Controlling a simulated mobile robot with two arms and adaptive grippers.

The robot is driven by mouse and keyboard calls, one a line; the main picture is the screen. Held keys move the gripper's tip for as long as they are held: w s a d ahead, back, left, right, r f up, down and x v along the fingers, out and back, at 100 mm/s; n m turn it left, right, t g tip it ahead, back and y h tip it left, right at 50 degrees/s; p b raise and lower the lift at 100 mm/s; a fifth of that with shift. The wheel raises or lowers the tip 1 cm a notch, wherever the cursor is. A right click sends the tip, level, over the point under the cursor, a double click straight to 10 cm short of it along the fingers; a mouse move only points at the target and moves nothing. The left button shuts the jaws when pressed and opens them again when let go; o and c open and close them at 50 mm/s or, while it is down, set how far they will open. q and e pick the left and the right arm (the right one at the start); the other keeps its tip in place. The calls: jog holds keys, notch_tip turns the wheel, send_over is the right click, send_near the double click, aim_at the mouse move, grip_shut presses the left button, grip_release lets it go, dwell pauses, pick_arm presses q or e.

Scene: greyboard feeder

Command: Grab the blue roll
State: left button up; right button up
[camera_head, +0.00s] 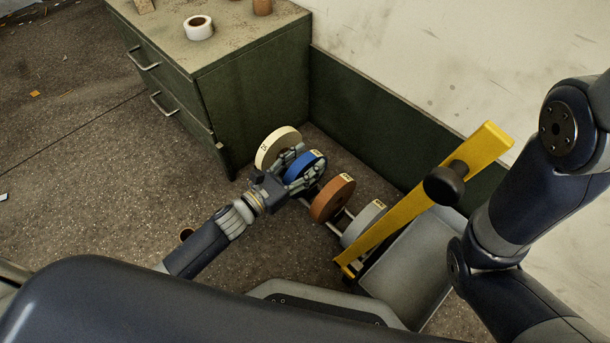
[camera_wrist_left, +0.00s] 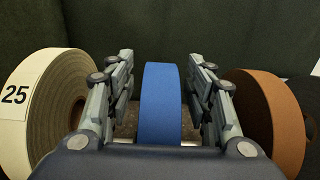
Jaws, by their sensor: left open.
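The blue roll (camera_head: 304,165) stands upright on a rod between a cream roll (camera_head: 277,146) and a brown roll (camera_head: 332,198). In the left wrist view the blue roll (camera_wrist_left: 160,105) stands in the middle, between the fingers of my left gripper (camera_wrist_left: 160,90). The fingers are open, one on each side, with a gap visible between each finger and the roll. In the head view my left gripper (camera_head: 300,168) reaches around the blue roll and hides part of it. My right arm shows at the right, but its gripper is out of view.
A grey roll (camera_head: 363,222) and a yellow upright bar (camera_head: 425,200) stand to the right of the brown roll. The cream roll (camera_wrist_left: 42,108) and brown roll (camera_wrist_left: 265,118) flank the fingers closely. A green cabinet (camera_head: 255,105) stands behind, with a white tape roll (camera_head: 199,28) on top.

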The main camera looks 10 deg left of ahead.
pick_arm(q)
jog(key=shift+c, duration=0.5)
grip_shut()
